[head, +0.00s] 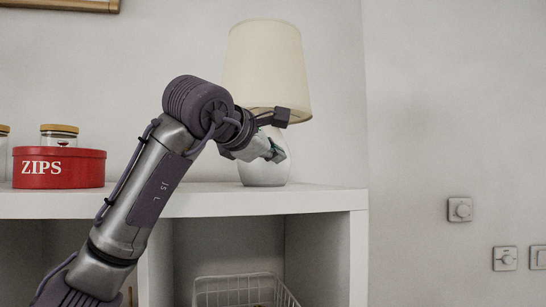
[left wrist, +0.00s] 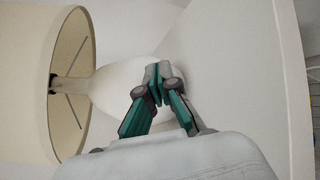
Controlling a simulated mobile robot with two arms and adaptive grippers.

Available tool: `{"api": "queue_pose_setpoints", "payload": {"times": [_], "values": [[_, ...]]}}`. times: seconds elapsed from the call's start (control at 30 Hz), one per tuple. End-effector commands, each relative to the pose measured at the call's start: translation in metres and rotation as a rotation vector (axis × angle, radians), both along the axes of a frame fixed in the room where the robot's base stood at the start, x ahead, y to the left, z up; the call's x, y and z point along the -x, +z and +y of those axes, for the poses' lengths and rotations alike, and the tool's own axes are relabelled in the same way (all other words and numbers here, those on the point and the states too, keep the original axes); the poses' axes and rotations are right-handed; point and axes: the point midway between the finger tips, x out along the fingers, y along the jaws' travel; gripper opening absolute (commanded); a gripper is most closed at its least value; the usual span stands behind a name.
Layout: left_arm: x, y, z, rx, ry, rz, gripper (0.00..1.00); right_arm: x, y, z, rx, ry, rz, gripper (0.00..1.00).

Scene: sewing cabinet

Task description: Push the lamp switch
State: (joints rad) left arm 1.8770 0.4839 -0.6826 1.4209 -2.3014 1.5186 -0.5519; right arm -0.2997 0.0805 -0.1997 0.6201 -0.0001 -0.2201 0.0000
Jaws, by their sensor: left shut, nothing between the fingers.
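The table lamp has a cream shade (head: 266,67) and a rounded white base (head: 264,174), and it stands upright at the right part of the white shelf top. My left gripper (head: 279,156) is shut and empty, in front of the lamp base below the shade. In the left wrist view the closed fingertips (left wrist: 158,84) overlap the lamp base (left wrist: 117,82), with the shade (left wrist: 72,80) at the left. I cannot tell whether the fingers touch the base. A switch on the lamp itself cannot be made out. My right gripper is not in view.
A red ZIPS tin (head: 58,168) and a glass jar (head: 59,136) stand at the left on the white shelf (head: 215,203). A wire basket (head: 241,291) sits in the compartment below. A wall dial (head: 460,209) and other wall plates (head: 505,258) are at the right.

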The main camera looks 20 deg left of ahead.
Motion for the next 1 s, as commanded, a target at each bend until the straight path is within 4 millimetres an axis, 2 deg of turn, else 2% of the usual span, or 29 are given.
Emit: {"api": "queue_pose_setpoints", "payload": {"times": [0.33,0.8,1.0], "values": [[0.004,0.000,-0.002,-0.001,-0.001,-0.003,0.00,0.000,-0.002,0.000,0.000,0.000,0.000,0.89],[0.043,0.000,-0.029,-0.002,-0.002,-0.005,0.00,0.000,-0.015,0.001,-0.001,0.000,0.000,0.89],[0.050,0.000,-0.034,-0.001,0.000,-0.001,0.00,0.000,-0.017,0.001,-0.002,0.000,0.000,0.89]]}}
